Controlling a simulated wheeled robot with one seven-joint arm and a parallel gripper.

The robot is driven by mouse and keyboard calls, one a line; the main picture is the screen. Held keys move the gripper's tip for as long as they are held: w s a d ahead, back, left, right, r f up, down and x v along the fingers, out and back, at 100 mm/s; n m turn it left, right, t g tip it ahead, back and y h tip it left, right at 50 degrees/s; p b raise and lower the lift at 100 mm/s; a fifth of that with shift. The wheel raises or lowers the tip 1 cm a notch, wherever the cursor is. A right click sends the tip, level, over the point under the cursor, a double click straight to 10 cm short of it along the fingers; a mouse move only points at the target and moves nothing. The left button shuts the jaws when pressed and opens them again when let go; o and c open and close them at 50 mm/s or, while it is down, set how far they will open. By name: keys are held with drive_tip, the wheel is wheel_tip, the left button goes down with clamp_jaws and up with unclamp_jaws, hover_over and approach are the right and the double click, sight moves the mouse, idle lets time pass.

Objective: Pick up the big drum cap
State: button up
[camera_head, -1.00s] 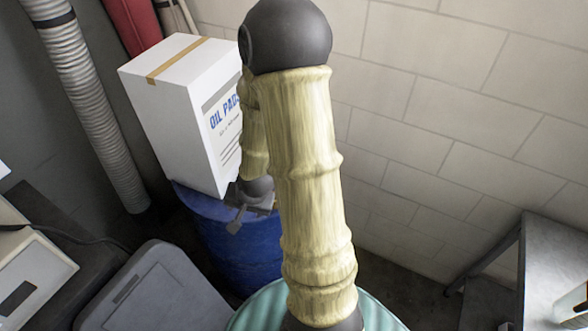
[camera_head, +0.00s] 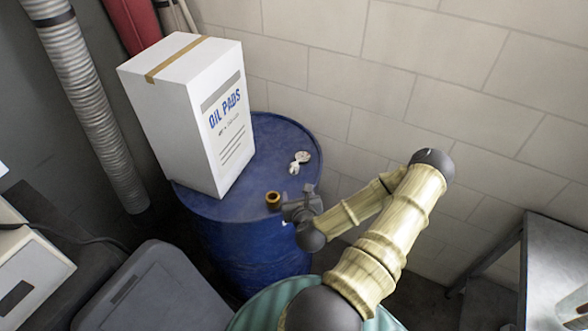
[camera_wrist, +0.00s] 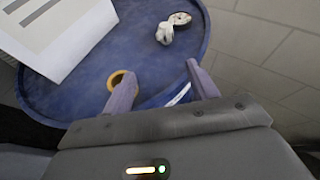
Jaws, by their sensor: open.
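My gripper (camera_head: 297,199) is open and empty at the front right edge of the blue drum's top; its two fingers also show in the wrist view (camera_wrist: 158,76). A brass-yellow round piece with a dark centre (camera_head: 273,200) is on the drum top, just left of my gripper. In the wrist view this piece (camera_wrist: 117,79) is partly hidden behind the left finger. A pale round piece (camera_head: 302,156) lies farther back, with a white lumpy piece (camera_head: 294,169) against it. I cannot tell for sure which one is the big drum cap.
The blue drum (camera_head: 255,240) carries a tall white oil pads box (camera_head: 185,120) on its left. A block wall (camera_head: 450,90) stands behind. A grey lidded bin (camera_head: 155,295) and a metal table (camera_head: 560,255) flank the drum. The drum top's right side is mostly clear.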

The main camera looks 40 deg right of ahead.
drive_tip(key=shift+s+d+m+h, duration=0.3)
drive_tip(key=shift+d+m+h, duration=0.15)
drive_tip(key=shift+m, duration=0.45)
drive_tip(key=b, duration=0.5)
approach(297, 170)
drive_tip(key=x, duration=0.5)
drive_tip(key=shift+w, duration=0.1)
drive_tip(key=shift+a, duration=0.1)
